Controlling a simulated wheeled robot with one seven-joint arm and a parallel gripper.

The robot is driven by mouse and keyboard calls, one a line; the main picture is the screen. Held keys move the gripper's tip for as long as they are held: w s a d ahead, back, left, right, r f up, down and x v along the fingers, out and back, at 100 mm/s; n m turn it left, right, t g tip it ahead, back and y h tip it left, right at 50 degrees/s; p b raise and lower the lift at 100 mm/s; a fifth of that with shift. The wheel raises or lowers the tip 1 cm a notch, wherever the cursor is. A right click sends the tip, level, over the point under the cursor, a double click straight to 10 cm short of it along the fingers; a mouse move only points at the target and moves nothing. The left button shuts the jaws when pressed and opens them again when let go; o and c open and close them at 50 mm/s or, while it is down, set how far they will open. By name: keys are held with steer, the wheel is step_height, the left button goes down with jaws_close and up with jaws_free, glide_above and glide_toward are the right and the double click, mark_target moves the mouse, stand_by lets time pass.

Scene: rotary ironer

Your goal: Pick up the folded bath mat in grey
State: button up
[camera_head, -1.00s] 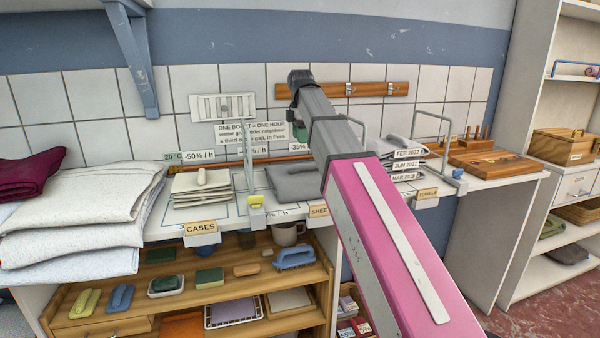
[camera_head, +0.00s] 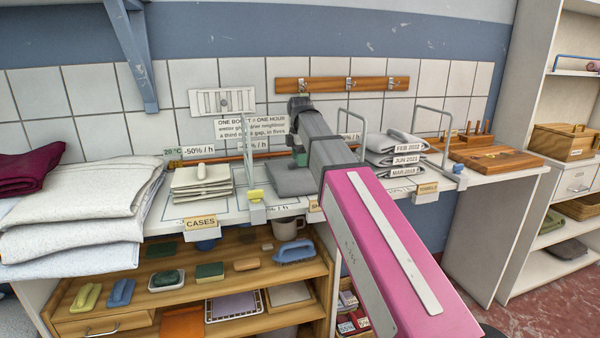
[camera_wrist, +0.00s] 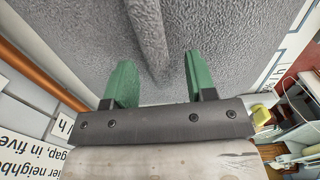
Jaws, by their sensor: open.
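The folded grey bath mat (camera_head: 285,182) lies on the white shelf, between the stack of cases and the arm. Its right part is hidden behind my arm. In the wrist view the mat's rough grey surface (camera_wrist: 70,45) fills most of the picture, with a raised ridge or fold in the middle. My gripper (camera_head: 299,158) is over the mat in the head view. Its two green fingers (camera_wrist: 158,72) are spread apart on either side of the ridge, with nothing clearly held. I cannot tell whether the fingertips touch the cloth.
A pile of pale folded cases (camera_head: 202,184) sits to the left, with a wire divider (camera_head: 249,155) between. Folded towels (camera_head: 392,150) with date tags lie to the right. Thick folded linens (camera_head: 85,215) stand at the far left. A wall with a hook rail (camera_head: 330,84) is behind.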

steer(key=shift+f, duration=0.3)
jaws_close()
steer(key=shift+r, duration=0.1)
